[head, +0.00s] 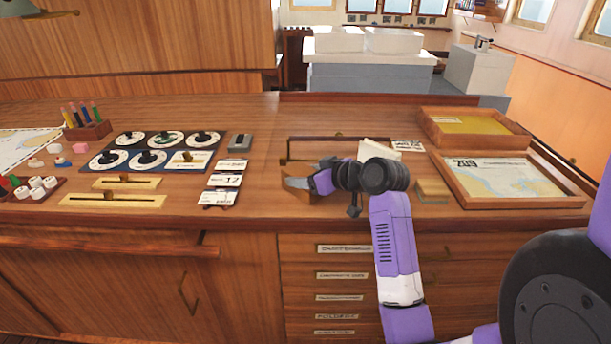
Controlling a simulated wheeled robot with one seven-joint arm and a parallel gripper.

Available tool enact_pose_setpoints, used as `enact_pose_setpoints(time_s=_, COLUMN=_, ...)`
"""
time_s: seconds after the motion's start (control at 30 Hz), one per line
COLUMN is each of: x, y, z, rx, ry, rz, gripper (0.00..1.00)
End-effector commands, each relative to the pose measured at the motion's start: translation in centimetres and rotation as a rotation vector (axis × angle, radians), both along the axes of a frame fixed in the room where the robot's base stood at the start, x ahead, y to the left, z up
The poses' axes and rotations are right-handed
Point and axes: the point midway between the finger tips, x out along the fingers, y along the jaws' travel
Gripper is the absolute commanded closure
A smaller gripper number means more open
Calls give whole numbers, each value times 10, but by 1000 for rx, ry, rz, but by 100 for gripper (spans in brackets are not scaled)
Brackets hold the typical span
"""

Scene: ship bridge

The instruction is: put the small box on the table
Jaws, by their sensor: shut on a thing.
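My gripper (299,183) is over the front part of the wooden table top (255,200), left of centre, with its fingers pointing left. It is shut on a small brown wooden box (297,197), which shows above and below the grey fingers. The fingers hide much of the box. I cannot tell whether its underside touches the table top.
A dark-edged recess (312,150) lies behind my gripper. Right are a small wooden block (432,190), a chart tray (455,187) and a yellow-lined tray (428,130). Left are cards (228,181), a dial panel (122,160) and a pen holder (88,132).

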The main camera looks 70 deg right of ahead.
Motion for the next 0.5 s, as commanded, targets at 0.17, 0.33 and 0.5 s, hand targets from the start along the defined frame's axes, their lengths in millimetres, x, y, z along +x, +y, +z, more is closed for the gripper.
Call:
enact_pose_setpoints(time_s=0.17, x=0, y=0, z=-1, rx=0, ry=-1, rz=0, gripper=88)
enact_pose_setpoints(time_s=0.33, x=0, y=0, z=-2, rx=0, ry=0, rz=0, gripper=17)
enact_pose_setpoints(time_s=0.5, x=0, y=0, z=-2, rx=0, ry=0, rz=0, gripper=17)
